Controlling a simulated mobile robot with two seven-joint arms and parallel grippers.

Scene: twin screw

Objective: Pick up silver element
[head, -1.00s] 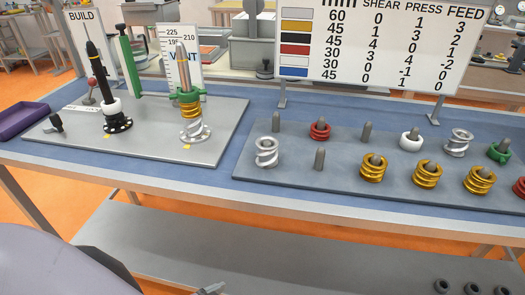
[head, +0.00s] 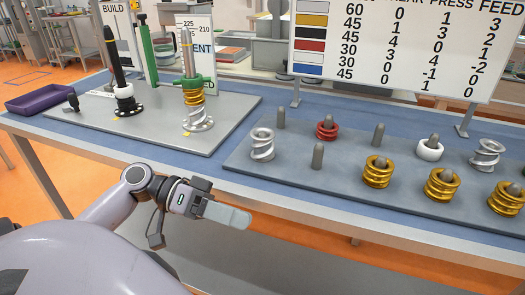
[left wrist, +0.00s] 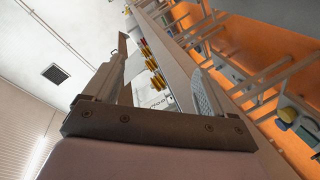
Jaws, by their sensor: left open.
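A silver spiral element (head: 262,144) stands at the left end of the right grey board. A second silver element (head: 487,155) stands on the same board farther right. Another silver element (head: 198,121) sits low on the post of the left board, under a gold one (head: 193,96). My left gripper (head: 236,216) is in front of the table's front edge, apart from the elements, with nothing between its fingers. In the left wrist view, its two fingers (left wrist: 165,80) are spread apart. My right gripper is not in view.
The right board (head: 300,170) also carries gold elements (head: 378,172), a red one (head: 327,128), a white one (head: 429,149) and bare pegs (head: 317,156). A black screw (head: 115,65) stands on the left board (head: 150,140). A purple tray (head: 45,97) lies at the far left.

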